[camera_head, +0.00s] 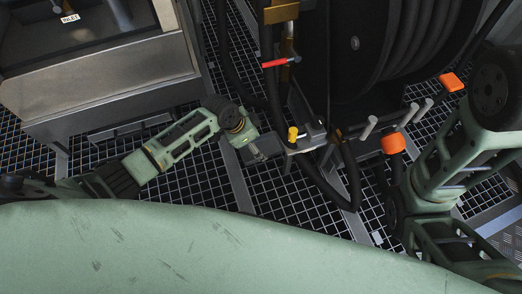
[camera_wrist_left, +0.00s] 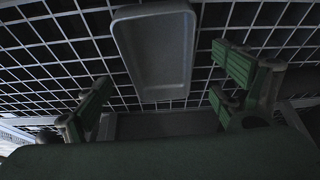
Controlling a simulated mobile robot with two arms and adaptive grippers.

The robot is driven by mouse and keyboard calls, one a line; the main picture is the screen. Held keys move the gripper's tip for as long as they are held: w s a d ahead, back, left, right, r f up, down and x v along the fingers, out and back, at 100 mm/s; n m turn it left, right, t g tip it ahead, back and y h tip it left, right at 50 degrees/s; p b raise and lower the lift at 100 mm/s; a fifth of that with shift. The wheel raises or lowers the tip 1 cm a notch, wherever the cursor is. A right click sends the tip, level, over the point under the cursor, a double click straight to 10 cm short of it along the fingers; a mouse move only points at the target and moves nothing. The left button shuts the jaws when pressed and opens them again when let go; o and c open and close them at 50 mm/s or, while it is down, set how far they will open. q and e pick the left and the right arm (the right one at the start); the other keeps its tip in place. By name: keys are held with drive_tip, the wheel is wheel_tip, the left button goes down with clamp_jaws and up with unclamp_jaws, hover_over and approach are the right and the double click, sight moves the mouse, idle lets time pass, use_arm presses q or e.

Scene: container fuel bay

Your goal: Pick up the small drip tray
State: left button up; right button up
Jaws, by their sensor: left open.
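A small grey drip tray (camera_wrist_left: 155,50) with a raised rim and rounded corners shows in the left wrist view, above the grating. It lies ahead of my left gripper (camera_wrist_left: 160,100), in line with the gap between the two fingers. The green finger pads are wide apart, and I see nothing held between them. In the head view, my left gripper (camera_head: 268,154) is just left of the yellow-knobbed fitting (camera_head: 293,133). I cannot clearly make out the tray in the head view. My right arm is at the right, but its gripper does not show.
A hose reel (camera_head: 400,50) with black hose stands at the back right. A metal cabinet marked INLET (camera_head: 110,95) stands at left. The floor is open grating (camera_head: 300,200).

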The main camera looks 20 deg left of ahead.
sight(263, 149)
use_arm(q)
drive_tip(key=b+x, duration=0.2)
drive_tip(key=x, duration=0.1)
drive_tip(key=shift+f, duration=0.1)
drive_tip(key=shift+c, duration=0.2)
drive_tip(key=c, duration=1.3)
